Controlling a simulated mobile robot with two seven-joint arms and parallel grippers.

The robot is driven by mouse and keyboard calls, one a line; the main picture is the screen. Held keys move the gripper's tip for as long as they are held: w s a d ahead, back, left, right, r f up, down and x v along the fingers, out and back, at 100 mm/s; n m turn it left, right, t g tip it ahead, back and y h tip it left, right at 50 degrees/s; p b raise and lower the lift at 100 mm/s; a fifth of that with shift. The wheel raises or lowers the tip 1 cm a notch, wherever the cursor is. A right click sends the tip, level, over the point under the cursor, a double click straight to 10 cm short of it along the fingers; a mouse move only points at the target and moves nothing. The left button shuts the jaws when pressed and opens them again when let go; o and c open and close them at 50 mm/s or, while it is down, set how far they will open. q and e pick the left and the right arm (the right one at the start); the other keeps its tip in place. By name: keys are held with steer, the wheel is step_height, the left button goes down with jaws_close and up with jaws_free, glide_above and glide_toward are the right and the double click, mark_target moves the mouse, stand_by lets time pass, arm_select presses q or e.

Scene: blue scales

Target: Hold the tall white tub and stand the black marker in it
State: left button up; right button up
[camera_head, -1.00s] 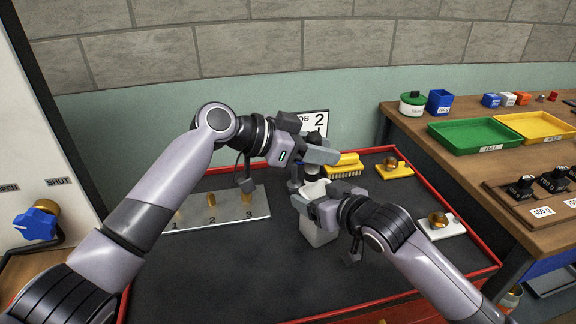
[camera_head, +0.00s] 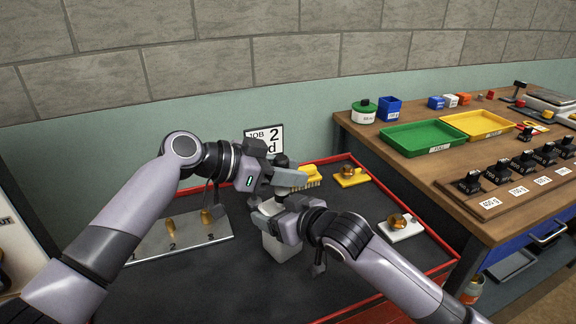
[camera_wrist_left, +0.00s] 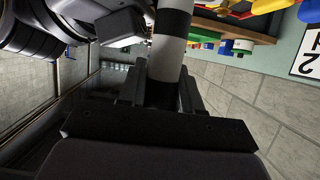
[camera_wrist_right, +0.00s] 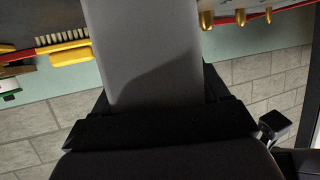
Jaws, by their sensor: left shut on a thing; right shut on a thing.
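The tall white tub (camera_head: 281,248) is upright over the dark mat. My right gripper (camera_head: 272,214) is shut on it near its upper part. The tub fills the middle of the right wrist view (camera_wrist_right: 145,50) between the fingers. My left gripper (camera_head: 290,179) is shut on the marker (camera_wrist_left: 170,48), which shows in the left wrist view as a white cylinder with black bands. A dark end of the marker (camera_head: 282,160) stands above the left fingers in the head view. The left gripper is just above the tub's mouth. Whether the marker's lower end is inside the tub is hidden.
A grey numbered plate (camera_head: 185,238) with brass pieces lies left of the tub. A red rim borders the mat. The wooden bench (camera_head: 410,165) holds trays and weights.

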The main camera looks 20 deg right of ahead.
arm_select(q)
steer(key=shift+f, duration=0.1)
stand_by(0.5)
steer(key=shift+f, duration=0.6)
steer(key=o, duration=1.1)
steer(key=shift+f, duration=0.1)
steer(key=shift+s, duration=0.15)
steer(key=shift+f, duration=0.1)
arm_select(e)
steer(key=shift+d, duration=0.1)
arm_select(q)
steer(key=shift+a+r, duration=0.2)
steer(key=shift+a, duration=0.4)
arm_select(e)
steer(key=shift+w+d, duration=0.1)
steer(key=shift+a, duration=0.2)
arm_select(q)
steer(key=v, duration=1.1)
steer(key=shift+r, duration=0.15)
